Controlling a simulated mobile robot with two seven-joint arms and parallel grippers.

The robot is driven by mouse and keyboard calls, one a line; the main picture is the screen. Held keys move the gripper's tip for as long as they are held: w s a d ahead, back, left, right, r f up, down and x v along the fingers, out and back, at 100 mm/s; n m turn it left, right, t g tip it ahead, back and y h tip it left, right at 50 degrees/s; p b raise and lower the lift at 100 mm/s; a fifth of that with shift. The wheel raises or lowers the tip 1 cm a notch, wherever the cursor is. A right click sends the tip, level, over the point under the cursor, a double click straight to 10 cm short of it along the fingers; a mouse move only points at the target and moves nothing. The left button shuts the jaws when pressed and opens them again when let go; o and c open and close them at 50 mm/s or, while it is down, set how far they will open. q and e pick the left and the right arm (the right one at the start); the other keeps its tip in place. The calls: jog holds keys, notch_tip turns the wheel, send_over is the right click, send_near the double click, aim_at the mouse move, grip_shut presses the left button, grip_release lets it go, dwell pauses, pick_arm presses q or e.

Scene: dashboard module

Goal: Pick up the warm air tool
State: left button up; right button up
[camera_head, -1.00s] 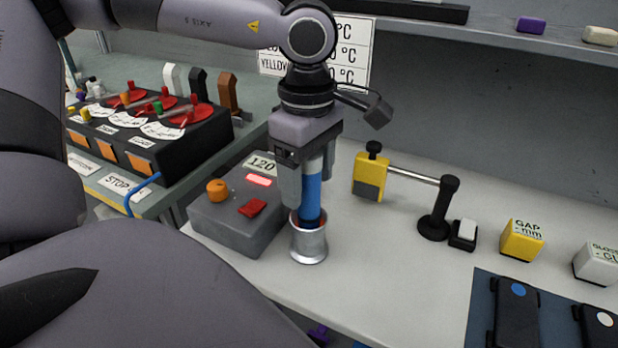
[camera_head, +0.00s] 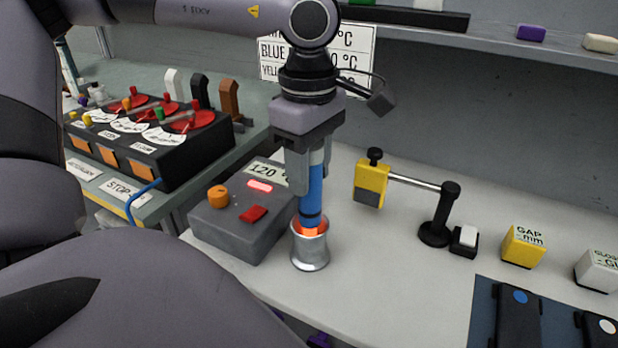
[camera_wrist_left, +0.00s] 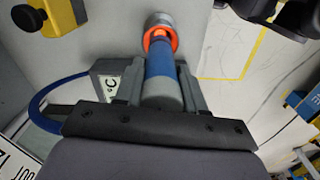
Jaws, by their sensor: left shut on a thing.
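The warm air tool (camera_head: 312,195) is a blue cylinder with a pale grey upper end and a glowing orange lower tip. My left gripper (camera_head: 310,180) is shut on it from above and holds it upright. Its orange tip is at the mouth of a silver metal cup (camera_head: 310,252) on the bench; the cup hides the lowest part. In the left wrist view the tool (camera_wrist_left: 160,75) lies between the fingers, its orange end pointing to the cup (camera_wrist_left: 160,20). My right gripper is not in view.
A grey control box (camera_head: 240,225) with an orange knob, a red switch and a 120 °C label stands left of the cup. A yellow clamp (camera_head: 371,183) on a rod stand is to the right. A yellow block (camera_head: 523,246) and blue mat (camera_head: 482,310) lie farther right.

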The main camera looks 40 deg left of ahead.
pick_arm(q)
notch_tip(320, 180, up, 17)
jog(key=shift+p, duration=0.7)
jog(key=shift+c, duration=0.5)
notch_tip(320, 180, up, 9)
jog(key=p, duration=0.6)
